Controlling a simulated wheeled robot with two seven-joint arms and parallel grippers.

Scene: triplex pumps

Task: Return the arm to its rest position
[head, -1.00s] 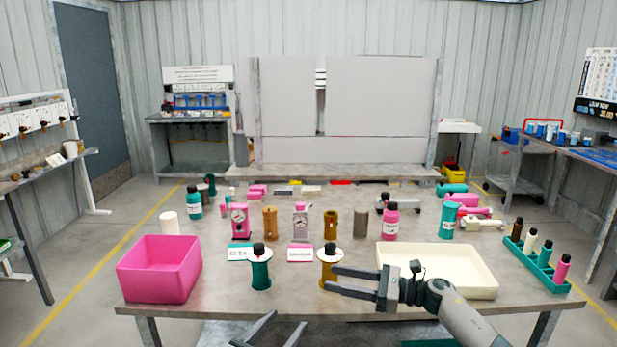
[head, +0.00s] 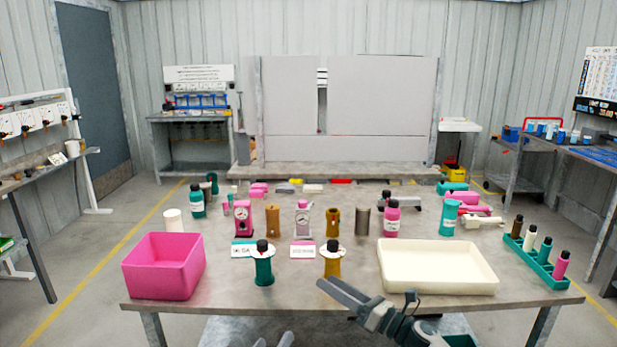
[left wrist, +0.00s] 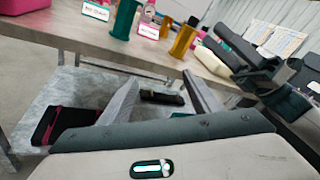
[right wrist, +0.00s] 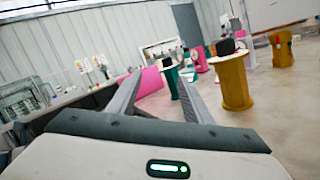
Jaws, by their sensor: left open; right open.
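My right gripper (head: 338,292) is open and empty at the front edge of the table, below and close to the yellow pump (head: 332,262). In the right wrist view its fingers (right wrist: 160,95) are spread, with the yellow pump (right wrist: 235,82) standing to the right of them and the green pump (right wrist: 172,80) further off. My left gripper (head: 272,342) shows only its fingertips at the bottom edge of the head view, in front of the table. In the left wrist view its fingers (left wrist: 160,95) are apart, below table height, with nothing between them.
The worktable (head: 225,290) bears a pink bin (head: 163,278), a green pump (head: 263,268), a cream tray (head: 440,285), a green rack (head: 530,262) of bottles and several pumps behind. In front of the table, the floor-level surface shows dark items (left wrist: 65,125).

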